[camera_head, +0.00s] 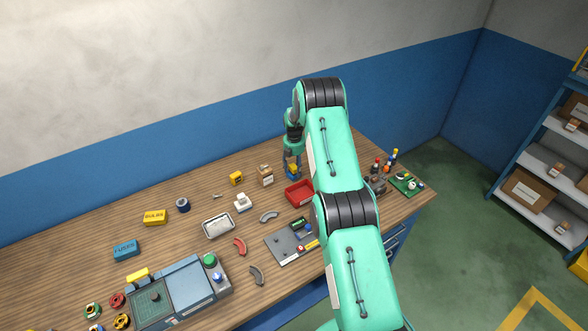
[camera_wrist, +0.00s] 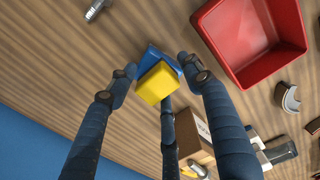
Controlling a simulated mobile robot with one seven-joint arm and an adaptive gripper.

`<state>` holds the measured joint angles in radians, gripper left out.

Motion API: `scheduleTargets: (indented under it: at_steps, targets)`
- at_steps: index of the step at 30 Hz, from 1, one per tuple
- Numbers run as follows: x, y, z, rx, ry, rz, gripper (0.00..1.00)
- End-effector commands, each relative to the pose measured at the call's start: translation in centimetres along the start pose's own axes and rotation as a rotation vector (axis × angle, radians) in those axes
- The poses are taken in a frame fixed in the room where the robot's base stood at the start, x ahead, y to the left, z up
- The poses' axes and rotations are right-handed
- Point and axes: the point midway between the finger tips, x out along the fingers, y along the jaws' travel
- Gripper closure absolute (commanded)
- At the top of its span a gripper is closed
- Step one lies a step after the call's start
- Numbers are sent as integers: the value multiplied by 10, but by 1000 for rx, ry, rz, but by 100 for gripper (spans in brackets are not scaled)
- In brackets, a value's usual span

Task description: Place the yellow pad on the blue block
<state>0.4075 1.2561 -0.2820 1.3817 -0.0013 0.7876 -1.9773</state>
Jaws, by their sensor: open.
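A yellow pad (camera_wrist: 157,83) rests on or just over a blue block (camera_wrist: 150,60) in the wrist view. It looks offset, with blue showing along its upper edges; I cannot tell whether they touch all along. My gripper (camera_wrist: 158,72) is open, with its dark blue fingers around the pair and small gaps beside the yellow pad. In the head view my gripper (camera_head: 292,165) is low at the back of the table, left of my green arm. The pad and block are small and partly covered by the fingers there.
A red bin (camera_head: 299,193) stands close to the right of my gripper, and a cardboard box (camera_head: 265,175) stands close to its left. A yellow block (camera_head: 236,178), a metal tray (camera_head: 218,225) and several small parts lie farther left on the wooden table.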

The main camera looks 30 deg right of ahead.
Motion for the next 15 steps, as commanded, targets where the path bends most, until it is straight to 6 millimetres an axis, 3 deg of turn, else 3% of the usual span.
scheduleTargets:
  at_steps: [8, 15]
  targets:
    - [-13, 1, 0, 0, -1, 2, 50]
    - [-38, 1, 0, 0, -1, 2, 50]
